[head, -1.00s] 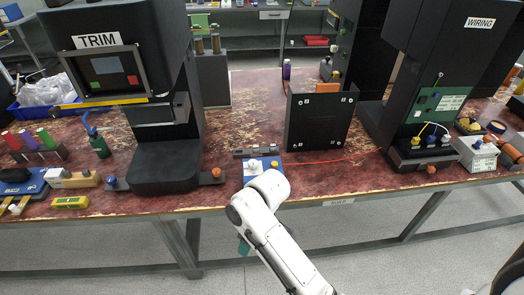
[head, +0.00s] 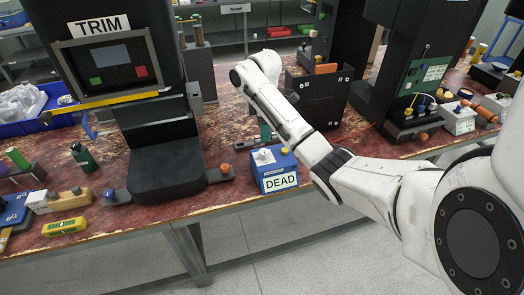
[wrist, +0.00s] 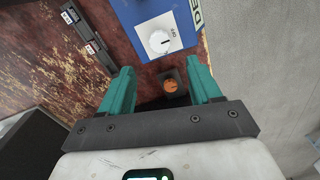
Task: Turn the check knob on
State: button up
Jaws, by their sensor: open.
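A blue box (head: 272,176) with a white "DEAD" label stands at the bench's front edge, with a white knob (head: 263,157) on top. In the wrist view the white knob (wrist: 160,41) has a dark pointer line, beside small lettering that seems to read OFF. An orange knob (wrist: 170,86) sits on a small dark block beside the box and shows between my fingers in the picture. My gripper (wrist: 158,70) is open and empty, with teal fingers apart from both knobs. In the head view my arm largely hides it. I cannot tell which knob is the check knob.
The TRIM machine (head: 115,65) stands left of the blue box. A dark strip (wrist: 88,38) with small labels lies behind the box. The floor in front is clear.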

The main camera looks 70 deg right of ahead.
aim_at(264, 151)
notch_tip(264, 151, down, 9)
jog(key=b, duration=0.3)
jog(key=shift+f, duration=0.15)
jog(key=c, duration=1)
